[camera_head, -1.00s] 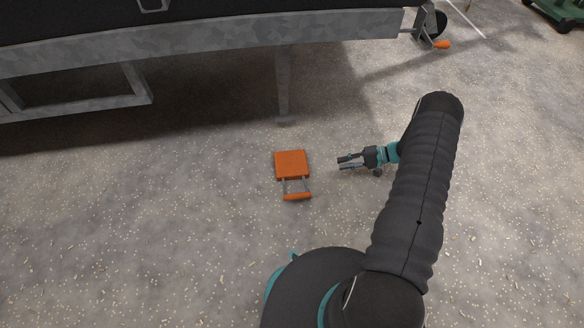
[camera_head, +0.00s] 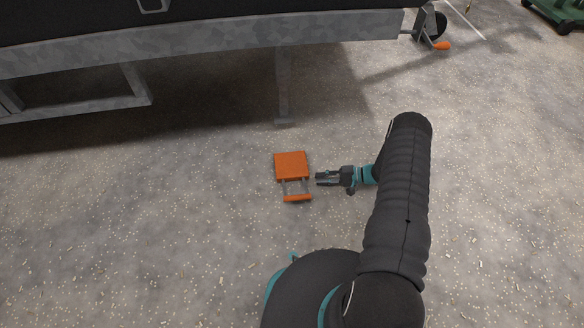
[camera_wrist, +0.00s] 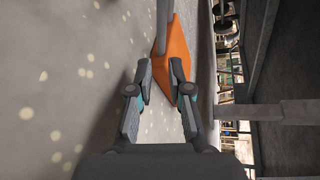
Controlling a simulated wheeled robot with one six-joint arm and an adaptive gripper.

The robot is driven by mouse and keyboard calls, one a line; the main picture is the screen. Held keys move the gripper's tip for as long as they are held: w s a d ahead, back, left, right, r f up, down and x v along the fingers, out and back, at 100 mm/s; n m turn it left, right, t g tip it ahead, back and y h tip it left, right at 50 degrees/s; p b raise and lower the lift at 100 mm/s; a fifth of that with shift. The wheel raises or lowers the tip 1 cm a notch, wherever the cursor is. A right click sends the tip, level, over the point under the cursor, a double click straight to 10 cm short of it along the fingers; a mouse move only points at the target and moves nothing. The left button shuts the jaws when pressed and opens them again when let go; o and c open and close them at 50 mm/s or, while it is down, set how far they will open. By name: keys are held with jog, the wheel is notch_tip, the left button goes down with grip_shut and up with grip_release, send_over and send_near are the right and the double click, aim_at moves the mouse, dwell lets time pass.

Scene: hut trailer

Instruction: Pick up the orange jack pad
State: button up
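The orange jack pad (camera_head: 291,165) lies on the ground left of my gripper in the head view. It has a square orange plate, grey rods and an orange grip bar (camera_head: 297,198) at its near side. My gripper (camera_head: 318,179) is just right of the rods, low over the ground. In the wrist view, my gripper (camera_wrist: 160,70) is open, with a gap between its fingers. The orange plate (camera_wrist: 176,48) and a grey rod show ahead of the fingertips. No hold on the pad is visible, and I cannot tell whether a finger touches it.
A grey trailer frame (camera_head: 200,47) spans the top of the head view. A thin metal leg (camera_head: 283,88) comes down from it behind the pad. A jockey wheel with an orange handle (camera_head: 440,45) is at the top right. The speckled ground around the pad is clear.

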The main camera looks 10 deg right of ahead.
aim_at(309, 185)
jog(key=shift+s+x, duration=0.2)
jog(key=shift+x, duration=1.1)
jog(key=shift+s+x, duration=0.25)
jog(key=shift+x, duration=1.05)
jog(key=shift+a+r, duration=0.1)
jog(key=shift+r, duration=0.1)
grip_shut()
